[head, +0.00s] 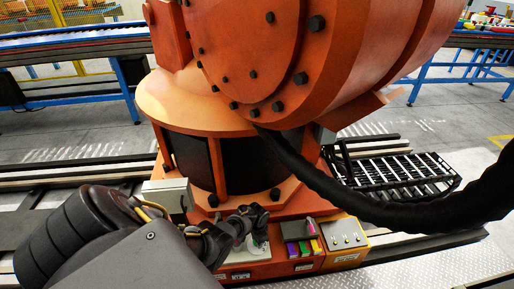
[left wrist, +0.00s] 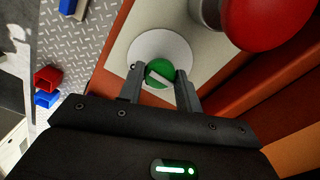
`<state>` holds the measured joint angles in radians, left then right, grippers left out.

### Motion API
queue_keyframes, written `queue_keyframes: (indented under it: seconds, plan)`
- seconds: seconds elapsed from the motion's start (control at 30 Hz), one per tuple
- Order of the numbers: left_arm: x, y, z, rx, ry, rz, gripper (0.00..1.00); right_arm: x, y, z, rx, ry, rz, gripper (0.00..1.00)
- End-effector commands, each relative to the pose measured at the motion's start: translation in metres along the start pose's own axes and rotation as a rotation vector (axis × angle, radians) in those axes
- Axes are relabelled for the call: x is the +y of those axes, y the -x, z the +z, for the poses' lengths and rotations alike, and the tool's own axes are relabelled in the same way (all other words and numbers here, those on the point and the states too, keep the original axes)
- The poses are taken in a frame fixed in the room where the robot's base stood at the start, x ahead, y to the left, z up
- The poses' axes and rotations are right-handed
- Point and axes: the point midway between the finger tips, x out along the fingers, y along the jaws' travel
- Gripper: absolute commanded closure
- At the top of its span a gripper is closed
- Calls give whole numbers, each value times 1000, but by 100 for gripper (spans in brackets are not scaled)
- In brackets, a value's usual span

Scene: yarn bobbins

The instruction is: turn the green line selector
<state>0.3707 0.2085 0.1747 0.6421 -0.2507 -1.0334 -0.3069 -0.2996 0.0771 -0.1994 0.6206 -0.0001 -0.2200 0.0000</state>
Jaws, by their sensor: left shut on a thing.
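The green line selector (left wrist: 158,72) is a round green knob with a pale bar on a white disc (left wrist: 180,44), seen in the left wrist view. My left gripper (left wrist: 160,80) has one finger on each side of the knob and is shut on it. In the head view my left gripper (head: 248,222) reaches down to the orange control panel (head: 248,270), and the knob is mostly hidden there by the gripper. My right gripper is not in view.
A red round button (left wrist: 265,18) sits close beside the selector. Coloured switches (head: 298,246) and a yellow box (head: 343,238) stand right of my gripper. A large orange machine (head: 225,120) rises behind, and a thick black hose (head: 400,212) hangs at right.

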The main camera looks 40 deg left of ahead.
Motion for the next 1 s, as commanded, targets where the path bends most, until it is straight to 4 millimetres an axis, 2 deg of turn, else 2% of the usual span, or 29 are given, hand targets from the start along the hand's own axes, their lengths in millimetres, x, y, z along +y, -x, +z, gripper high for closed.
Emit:
queue_keyframes:
  seconds: [0.1, 0.13, 0.3, 0.57, 0.67, 1.0]
  plan:
    - [-1, 1, -1, 3, 1, -1, 89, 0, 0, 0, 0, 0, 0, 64]
    - [-1, 1, -1, 3, 1, -1, 65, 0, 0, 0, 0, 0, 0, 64]
    - [0, 1, -1, 2, 1, -1, 44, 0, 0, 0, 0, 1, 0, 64]
    - [0, 1, 0, 1, 2, 0, 44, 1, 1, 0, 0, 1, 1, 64]
    - [0, 9, -1, 2, 2, -1, 44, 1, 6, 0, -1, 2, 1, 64]
    - [0, 73, -1, 4, 2, -1, 44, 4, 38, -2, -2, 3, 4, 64]
